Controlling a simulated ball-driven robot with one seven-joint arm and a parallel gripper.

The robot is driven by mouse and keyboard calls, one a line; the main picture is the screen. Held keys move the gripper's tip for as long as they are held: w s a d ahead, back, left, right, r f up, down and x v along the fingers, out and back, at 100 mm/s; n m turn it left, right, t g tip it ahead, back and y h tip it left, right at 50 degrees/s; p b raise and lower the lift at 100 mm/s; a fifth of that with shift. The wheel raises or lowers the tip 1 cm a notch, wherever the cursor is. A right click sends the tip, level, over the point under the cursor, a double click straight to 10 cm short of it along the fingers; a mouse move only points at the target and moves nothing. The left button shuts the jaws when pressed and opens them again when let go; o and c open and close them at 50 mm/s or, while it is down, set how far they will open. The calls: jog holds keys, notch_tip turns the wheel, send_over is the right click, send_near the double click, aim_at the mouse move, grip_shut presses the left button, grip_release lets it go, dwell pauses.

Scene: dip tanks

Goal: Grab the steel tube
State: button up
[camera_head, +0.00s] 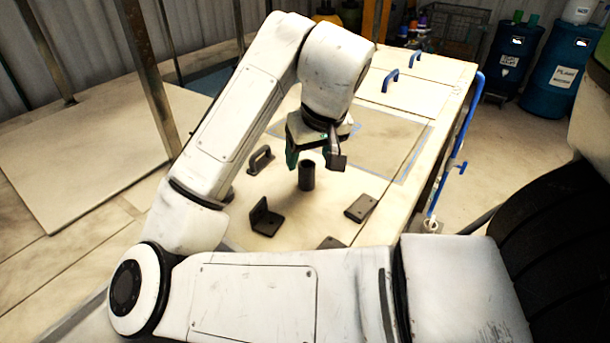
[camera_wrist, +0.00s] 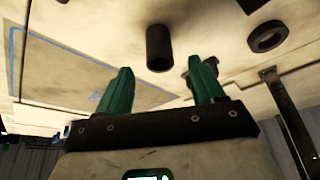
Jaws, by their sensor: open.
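The steel tube (camera_head: 306,177) is a short dark cylinder standing upright on the pale tank-top surface. My gripper (camera_head: 315,157) is above it, open and empty, with its fingers pointing down. In the wrist view the tube (camera_wrist: 158,48) shows beyond the green fingertips of my gripper (camera_wrist: 162,69), in line with the gap between them. The tube appears apart from both fingers.
A dark angle bracket (camera_head: 266,218), a flat dark plate (camera_head: 360,207) and another dark piece (camera_head: 331,243) lie near the tube. A dark handle (camera_head: 260,160) stands to its left. The wrist view shows a dark ring (camera_wrist: 267,36). Blue drums (camera_head: 562,77) stand back right.

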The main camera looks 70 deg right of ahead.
aim_at(307, 175)
jog(key=shift+x, duration=2.55)
jog(key=shift+s, duration=0.1)
jog(key=c, duration=1.1)
